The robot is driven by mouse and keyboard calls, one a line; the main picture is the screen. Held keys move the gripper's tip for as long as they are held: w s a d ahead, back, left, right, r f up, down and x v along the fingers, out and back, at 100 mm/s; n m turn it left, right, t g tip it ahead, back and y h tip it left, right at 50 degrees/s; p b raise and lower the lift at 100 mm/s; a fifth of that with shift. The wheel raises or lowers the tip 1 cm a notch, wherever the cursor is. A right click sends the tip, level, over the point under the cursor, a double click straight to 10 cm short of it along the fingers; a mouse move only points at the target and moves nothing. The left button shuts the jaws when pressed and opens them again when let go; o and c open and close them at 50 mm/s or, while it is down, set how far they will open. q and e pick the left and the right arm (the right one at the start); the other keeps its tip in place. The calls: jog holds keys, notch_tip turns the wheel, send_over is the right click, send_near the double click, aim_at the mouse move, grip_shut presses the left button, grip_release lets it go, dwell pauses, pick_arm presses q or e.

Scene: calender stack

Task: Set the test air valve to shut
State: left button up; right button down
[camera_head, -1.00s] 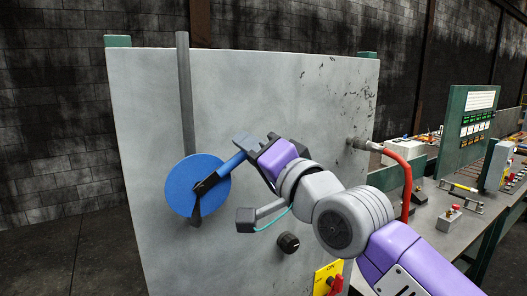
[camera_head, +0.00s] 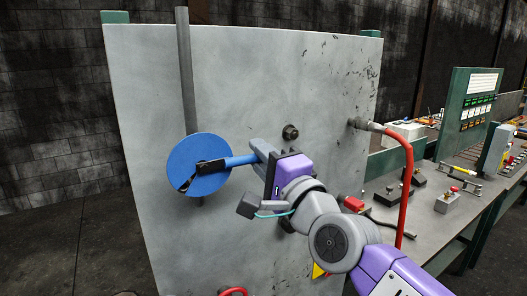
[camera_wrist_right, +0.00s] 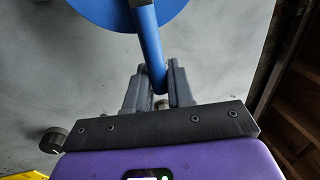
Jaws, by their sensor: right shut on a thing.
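The valve is a round blue disc (camera_head: 190,150) with a black hub piece, on a grey upright panel (camera_head: 240,70) in front of a vertical grey pipe (camera_head: 186,80). Its blue lever (camera_head: 240,160) points right, nearly level in the head view. My right gripper (camera_head: 262,153) is shut on the outer end of this lever. In the right wrist view, the lever (camera_wrist_right: 150,50) runs down from the disc (camera_wrist_right: 110,8) between the fingers (camera_wrist_right: 158,82). The fingers partly hide the lever's end. My left gripper is not in view.
A dark round fitting (camera_head: 290,132) sits on the panel above my right gripper. A red hose (camera_head: 408,185) hangs at the panel's right edge. A bench (camera_head: 440,222) with small devices stands to the right. A yellow plate (camera_head: 318,270) is partly hidden behind my arm.

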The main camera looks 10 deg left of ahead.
jog(key=shift+f, duration=0.15)
jog(key=c, duration=1.1)
grip_release()
jog(key=b+v, duration=0.2)
jog(key=v, duration=0.5)
jog(key=shift+s+d, duration=0.15)
jog(key=shift+s, duration=0.1)
